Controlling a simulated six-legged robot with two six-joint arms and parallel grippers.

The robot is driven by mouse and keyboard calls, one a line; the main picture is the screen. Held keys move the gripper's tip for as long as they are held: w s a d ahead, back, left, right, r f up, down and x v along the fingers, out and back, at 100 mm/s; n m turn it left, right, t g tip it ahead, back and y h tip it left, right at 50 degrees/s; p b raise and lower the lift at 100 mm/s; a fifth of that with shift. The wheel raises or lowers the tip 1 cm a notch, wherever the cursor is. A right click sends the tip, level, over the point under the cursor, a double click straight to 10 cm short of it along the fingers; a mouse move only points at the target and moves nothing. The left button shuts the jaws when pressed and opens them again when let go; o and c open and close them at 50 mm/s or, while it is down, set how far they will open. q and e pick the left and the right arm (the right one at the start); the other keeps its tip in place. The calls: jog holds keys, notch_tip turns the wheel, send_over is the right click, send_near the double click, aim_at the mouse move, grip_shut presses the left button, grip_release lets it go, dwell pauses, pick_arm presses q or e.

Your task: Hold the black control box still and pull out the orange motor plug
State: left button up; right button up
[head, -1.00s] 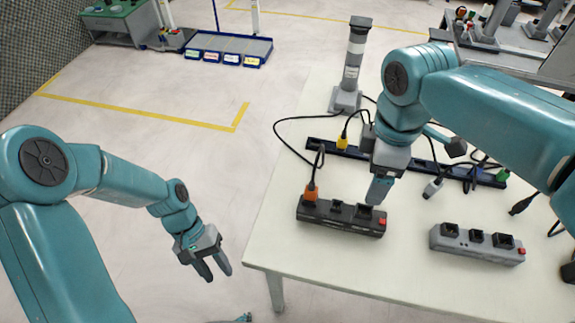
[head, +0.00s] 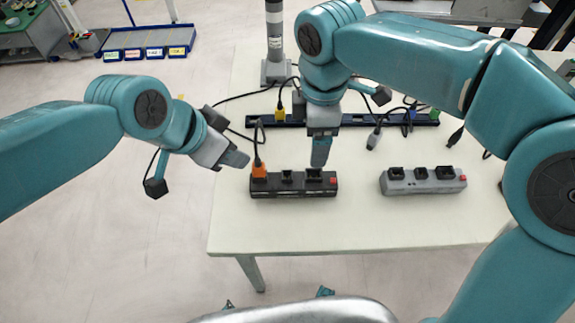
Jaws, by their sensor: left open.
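The black control box (head: 291,190) lies on the pale table, with a red switch at its right end. The orange motor plug (head: 259,172) stands upright in its leftmost socket, with a dark cable rising from it. My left gripper (head: 239,159) is open, just left of and slightly above the plug, apart from it. My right gripper (head: 320,160) points down at the right part of the black box, its tips at or just above the box's top. Its fingers overlap side-on, so I cannot tell whether they touch the box or are shut.
A grey socket box (head: 423,181) lies to the right. A dark rail (head: 362,120) with yellow, blue and green plugs runs behind, and a loose grey plug (head: 373,140) lies near it. A grey striped post (head: 275,45) stands at the back. The table's front (head: 350,232) is clear.

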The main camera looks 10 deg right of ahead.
aim_at(311, 181)
notch_tip(311, 181, down, 15)
jog(key=shift+f, duration=0.1)
jog(key=shift+s+f, duration=0.1)
jog(key=shift+f, duration=0.3)
jog(key=shift+c, duration=0.3)
